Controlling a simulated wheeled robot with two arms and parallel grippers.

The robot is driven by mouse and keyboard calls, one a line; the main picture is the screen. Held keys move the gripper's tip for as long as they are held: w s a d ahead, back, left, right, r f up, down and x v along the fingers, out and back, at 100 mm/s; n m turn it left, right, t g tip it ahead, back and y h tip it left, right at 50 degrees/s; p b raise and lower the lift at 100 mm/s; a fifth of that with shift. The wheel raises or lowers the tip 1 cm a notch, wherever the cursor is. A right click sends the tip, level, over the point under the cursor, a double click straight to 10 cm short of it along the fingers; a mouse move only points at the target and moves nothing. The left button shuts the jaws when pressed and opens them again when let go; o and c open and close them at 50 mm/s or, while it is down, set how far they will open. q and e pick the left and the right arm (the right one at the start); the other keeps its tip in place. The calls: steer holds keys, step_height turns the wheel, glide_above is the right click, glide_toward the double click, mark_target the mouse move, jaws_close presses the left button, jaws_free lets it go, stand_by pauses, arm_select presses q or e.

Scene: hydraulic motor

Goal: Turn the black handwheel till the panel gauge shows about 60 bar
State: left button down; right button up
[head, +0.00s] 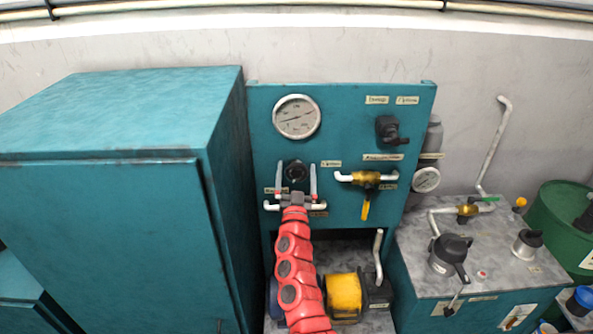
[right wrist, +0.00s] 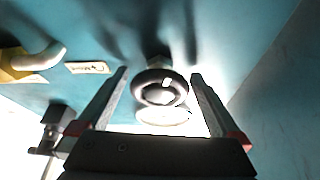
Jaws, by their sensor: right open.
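The black handwheel (head: 295,171) sits on the teal panel (head: 345,105), below the panel gauge. My right gripper (head: 296,168) is open in front of it, with one finger on each side of the wheel. In the right wrist view the handwheel (right wrist: 160,88) shows between the two open fingers (right wrist: 160,74), with a gap on each side. The round panel gauge (head: 297,116) has a white face and a dark needle; its numbers are too small to read. My left gripper is not in view.
A yellow-handled brass valve (head: 366,180) with white pipe is right of the handwheel. A black rotary switch (head: 389,130) is at the panel's upper right. A large teal cabinet (head: 110,240) stands close on the left. A tank top (head: 490,250) with fittings is at right.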

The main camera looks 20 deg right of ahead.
steer(key=shift+s, duration=0.1)
steer(key=c, duration=1.2)
steer(key=shift+r+m+h, duration=0.1)
steer(key=shift+m+h, duration=0.3)
steer(key=shift+m, duration=0.1)
steer(key=m+g+h, duration=0.1)
steer(key=m, duration=0.3)
steer(key=shift+h, duration=0.3)
steer(key=shift+m+g+h, duration=0.4)
steer(key=shift+m+g, duration=0.15)
steer(key=shift+m, duration=0.65)
steer(key=shift+m+g+h, duration=0.4)
steer(key=shift+m+g, duration=0.15)
steer(key=shift+m, duration=0.65)
